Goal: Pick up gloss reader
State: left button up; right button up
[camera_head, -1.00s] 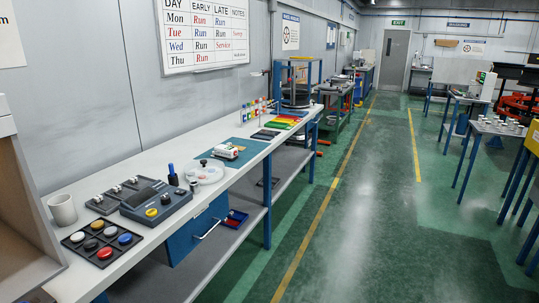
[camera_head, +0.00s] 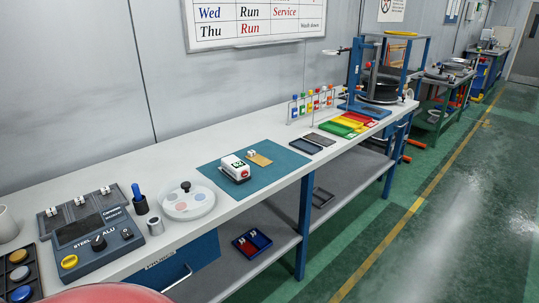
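A small white device with a green-black marking and a red spot, which looks like the gloss reader (camera_head: 236,169), sits on a teal mat (camera_head: 268,183) on the long white bench. A small tan plate (camera_head: 259,160) with a little white block on it lies just behind the device, to its right. Neither of my grippers shows in the view, so nothing is seen near the device.
On the bench (camera_head: 165,150), a dark control box (camera_head: 92,243), a round clear dish (camera_head: 187,204) and a metal cylinder (camera_head: 155,226) stand left of the mat. Dark trays (camera_head: 306,145), coloured trays (camera_head: 355,122) and a blue-framed stand (camera_head: 352,80) are to its right. Green floor (camera_head: 440,240) is clear.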

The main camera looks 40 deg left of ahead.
aim_at(232, 166)
jog(key=i+l+u, duration=0.1)
jog(key=i+u, duration=0.25)
jog(key=i+l+u, duration=0.2)
jog(key=i+u, duration=0.15)
jog(key=i, duration=0.15)
jog(key=i+l+u, duration=0.35)
jog(key=i+j, duration=0.05)
